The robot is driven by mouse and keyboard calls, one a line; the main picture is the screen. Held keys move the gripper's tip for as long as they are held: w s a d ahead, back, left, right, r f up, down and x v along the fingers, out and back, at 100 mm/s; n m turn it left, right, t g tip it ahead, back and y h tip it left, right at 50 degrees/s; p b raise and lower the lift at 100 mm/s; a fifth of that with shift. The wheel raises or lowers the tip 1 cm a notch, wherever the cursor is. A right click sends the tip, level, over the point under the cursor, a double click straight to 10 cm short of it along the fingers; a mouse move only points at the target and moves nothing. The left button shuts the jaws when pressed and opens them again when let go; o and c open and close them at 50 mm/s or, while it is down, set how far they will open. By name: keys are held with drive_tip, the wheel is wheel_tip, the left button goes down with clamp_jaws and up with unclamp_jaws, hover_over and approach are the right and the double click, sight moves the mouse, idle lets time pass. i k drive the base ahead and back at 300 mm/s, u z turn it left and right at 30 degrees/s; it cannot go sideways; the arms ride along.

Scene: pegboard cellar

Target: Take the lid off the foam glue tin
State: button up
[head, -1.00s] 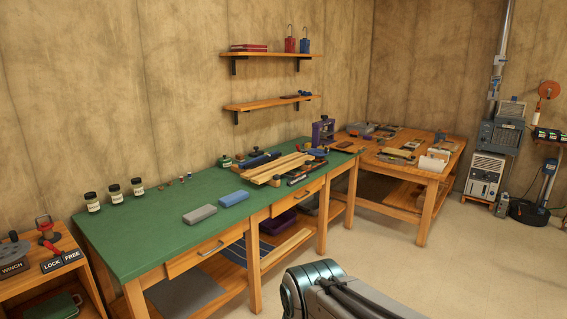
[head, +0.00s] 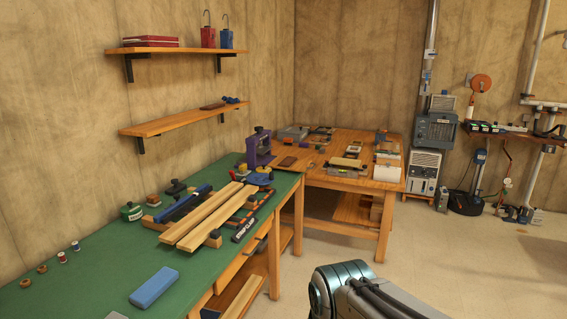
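A small round green tin with a pale label (head: 131,211) stands upright on the green-topped bench (head: 85,262), left of the wooden boards. Its label is too small to read, so I cannot tell if it is the foam glue tin. A dark knob or cap shows on its top. My gripper is not in view; only a part of my own arm shows at the bottom, to the right of the bench and well away from the tin.
Two long wooden boards (head: 210,213) lie across clamps on the bench, with a blue block (head: 154,287) in front. A purple tool (head: 259,147) stands at the far end. A cluttered wooden table (head: 345,184) adjoins the bench. The floor (head: 450,255) at right is open.

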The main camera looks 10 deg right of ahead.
sight(263, 169)
drive_tip(key=z, duration=0.1)
drive_tip(key=i, duration=1.05)
drive_tip(key=z, duration=0.8)
drive_tip(key=k, duration=1.1)
drive_tip(key=z, duration=0.85)
drive_tip(key=i, duration=1.6)
drive_tip(key=u, duration=0.4)
drive_tip(key=i, duration=1.6)
drive_tip(key=u, duration=0.8)
drive_tip(key=i, duration=1.55)
drive_tip(key=u, duration=1.7)
drive_tip(key=i, duration=0.8)
drive_tip(key=u, duration=0.9)
